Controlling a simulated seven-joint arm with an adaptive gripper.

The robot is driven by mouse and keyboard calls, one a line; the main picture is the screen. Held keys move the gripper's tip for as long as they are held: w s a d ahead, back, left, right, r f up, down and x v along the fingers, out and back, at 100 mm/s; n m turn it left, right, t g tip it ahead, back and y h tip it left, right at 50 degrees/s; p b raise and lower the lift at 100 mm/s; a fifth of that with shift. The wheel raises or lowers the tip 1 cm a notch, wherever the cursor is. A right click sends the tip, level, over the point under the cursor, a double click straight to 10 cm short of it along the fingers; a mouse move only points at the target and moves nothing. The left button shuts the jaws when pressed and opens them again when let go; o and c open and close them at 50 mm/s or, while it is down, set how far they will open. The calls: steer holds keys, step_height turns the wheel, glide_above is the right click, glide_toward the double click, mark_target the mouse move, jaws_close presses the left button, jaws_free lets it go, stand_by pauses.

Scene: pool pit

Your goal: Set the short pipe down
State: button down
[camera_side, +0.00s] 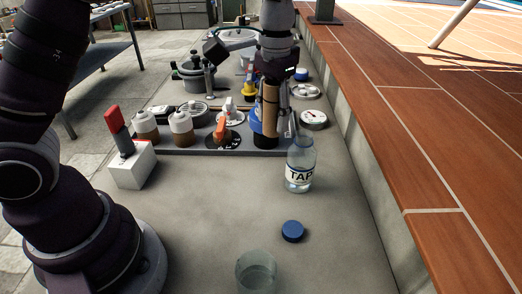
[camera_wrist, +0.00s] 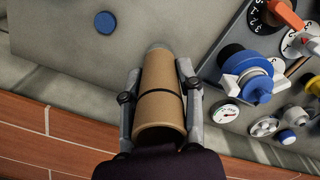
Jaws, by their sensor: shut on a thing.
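The short pipe (camera_side: 270,106) is a tan tube, held roughly upright in the side view. My gripper (camera_wrist: 160,92) is shut on it, one finger on each side, and a dark band crosses the tube (camera_wrist: 158,110) in the wrist view. In the side view it hangs in front of a blue part at the back panel, near the TAP bottle (camera_side: 300,168). I cannot tell whether its lower end touches anything. A pale shape shows past its far end in the wrist view.
A white box with a red lever (camera_side: 131,165) stands left. A tiled ledge runs right.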

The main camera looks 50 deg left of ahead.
steer(key=d+f+m, duration=0.2)
steer(key=d+f, duration=0.1)
steer(key=d, duration=0.9)
steer(key=m, duration=0.1)
glide_above(349, 289)
step_height(349, 289, down, 2)
steer(key=f, duration=0.1)
step_height(349, 289, down, 9)
steer(key=shift+f, duration=0.2)
steer(key=shift+f, duration=0.1)
steer(key=c, duration=0.7)
jaws_free()
steer(key=shift+c, duration=0.2)
